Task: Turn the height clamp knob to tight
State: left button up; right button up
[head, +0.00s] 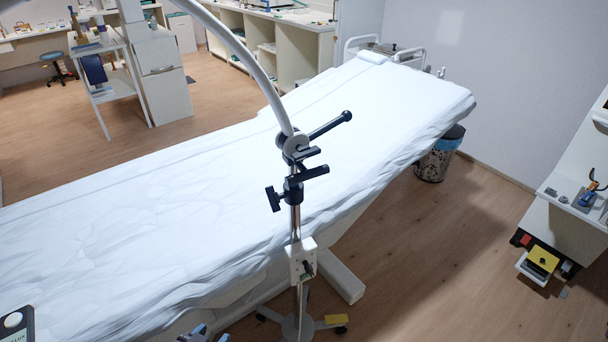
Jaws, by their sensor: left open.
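A lamp stand with a metal pole (296,220) stands in front of the couch. A black knob (273,198) sticks out to the left of the clamp on this pole and looks like the height clamp knob. How tight it is cannot be told. Above it are a black lever-like part (308,174) and a joint with a black handle (331,125), where the curved white arm (262,75) begins. My left gripper (208,334) shows only its fingertips at the bottom edge, open, well below the knob and apart from it. My right gripper is not in view.
The couch (150,205) under a white sheet fills the middle behind the pole. A white box (302,262) sits lower on the pole, above a wheeled base (300,325). A bin (440,153) and a side cabinet (565,225) stand right. Floor between them is clear.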

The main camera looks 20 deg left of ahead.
aim_at(274, 198)
jog(key=k+u, duration=0.1)
jog(key=u, duration=0.6)
